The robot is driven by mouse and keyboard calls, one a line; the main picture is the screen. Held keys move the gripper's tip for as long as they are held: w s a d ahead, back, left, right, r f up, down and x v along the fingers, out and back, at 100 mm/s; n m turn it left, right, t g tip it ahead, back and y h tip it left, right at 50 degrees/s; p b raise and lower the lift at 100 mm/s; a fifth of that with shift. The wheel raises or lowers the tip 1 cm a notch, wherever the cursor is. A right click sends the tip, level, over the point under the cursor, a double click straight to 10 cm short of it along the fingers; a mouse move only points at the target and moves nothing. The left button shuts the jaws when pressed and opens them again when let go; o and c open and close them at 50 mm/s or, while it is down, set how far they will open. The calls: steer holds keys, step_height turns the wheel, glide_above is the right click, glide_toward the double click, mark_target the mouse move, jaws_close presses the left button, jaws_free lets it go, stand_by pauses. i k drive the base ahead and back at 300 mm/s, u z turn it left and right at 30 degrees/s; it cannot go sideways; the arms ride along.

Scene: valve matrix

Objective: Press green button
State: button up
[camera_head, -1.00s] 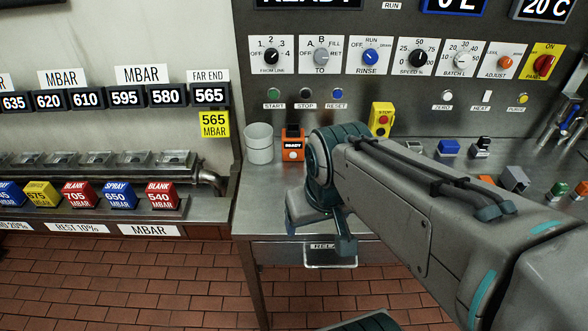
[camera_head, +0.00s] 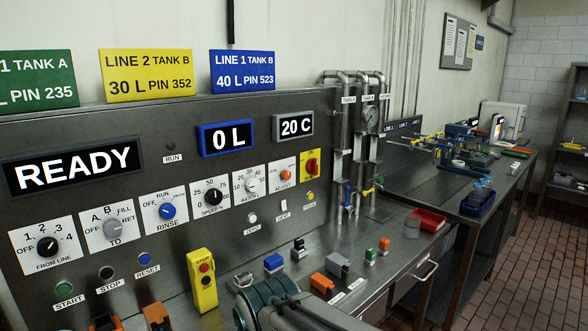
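The green button (camera_head: 64,289), labelled START, sits at the lower left of the grey control panel (camera_head: 118,215). It is the leftmost of a row with a dark STOP button (camera_head: 106,272) and a blue RESET button (camera_head: 144,259). Nothing covers the green button. Part of my arm shows at the bottom centre, to the right of this row.
A yellow stop box (camera_head: 203,282) with a red button stands right of the row. Orange items (camera_head: 157,316) are cut off at the bottom edge. Small coloured blocks, including an orange one (camera_head: 322,283), and a red tray (camera_head: 427,220) lie on the bench to the right.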

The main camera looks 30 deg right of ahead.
mark_target(64, 289)
steer(key=u, duration=0.85)
